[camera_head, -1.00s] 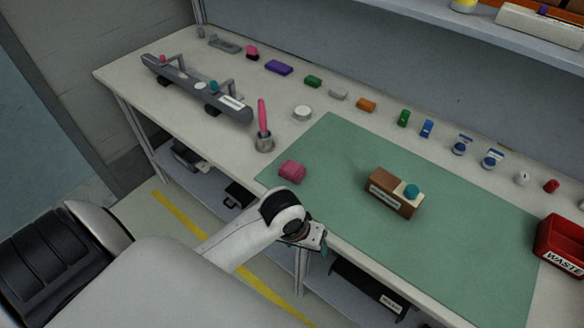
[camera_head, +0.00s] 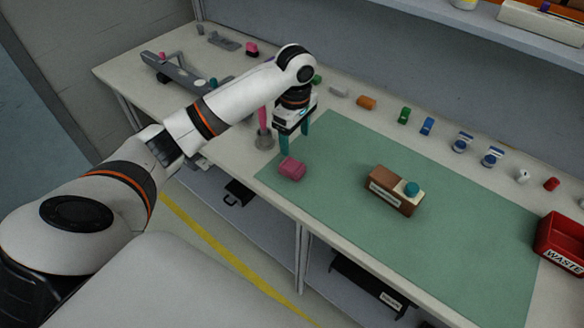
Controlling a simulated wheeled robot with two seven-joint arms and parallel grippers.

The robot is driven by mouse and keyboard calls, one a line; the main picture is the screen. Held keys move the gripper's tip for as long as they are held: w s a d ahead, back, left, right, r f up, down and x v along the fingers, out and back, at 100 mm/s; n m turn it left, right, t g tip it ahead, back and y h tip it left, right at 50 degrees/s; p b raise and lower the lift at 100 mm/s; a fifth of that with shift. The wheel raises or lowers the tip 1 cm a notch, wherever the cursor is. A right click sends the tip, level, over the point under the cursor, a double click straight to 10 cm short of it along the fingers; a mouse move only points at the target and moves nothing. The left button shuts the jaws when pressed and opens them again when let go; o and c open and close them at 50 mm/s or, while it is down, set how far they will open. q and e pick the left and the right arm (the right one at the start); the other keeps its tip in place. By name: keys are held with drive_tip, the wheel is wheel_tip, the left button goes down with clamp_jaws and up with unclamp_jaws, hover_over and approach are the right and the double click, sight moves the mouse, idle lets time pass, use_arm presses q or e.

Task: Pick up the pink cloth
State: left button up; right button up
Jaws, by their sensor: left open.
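The pink cloth (camera_head: 292,168) is a small folded block on the left corner of the green mat (camera_head: 330,215). My left gripper (camera_head: 295,143) hangs above and just behind the cloth, its teal fingers pointing down. It is open and empty, and its fingertips look apart from the cloth. My right gripper is not in view.
A grey cup (camera_head: 265,140) with a pink tool stands close to my left gripper. A brown box (camera_head: 394,191) with a teal knob is on the mat. A red waste bin (camera_head: 562,245) is at the right. Small items line the back.

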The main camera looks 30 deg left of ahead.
use_arm(q)
hover_over(292, 165)
drive_tip(key=f, duration=0.6)
drive_tip(key=shift+d+f+p, duration=0.2)
drive_tip(key=shift+d+p, duration=0.15)
drive_tip(key=shift+p, duration=0.05)
drive_tip(key=f, duration=0.3)
drive_tip(key=f+p, duration=0.1)
drive_tip(key=f, duration=0.1)
drive_tip(key=shift+a+f, duration=0.1)
drive_tip(key=shift+a, duration=0.25)
drive_tip(key=c, duration=1.1)
drive_tip(key=shift+o, duration=0.2)
wheel_tip(292, 165, up, 10)
drive_tip(key=b, duration=0.1)
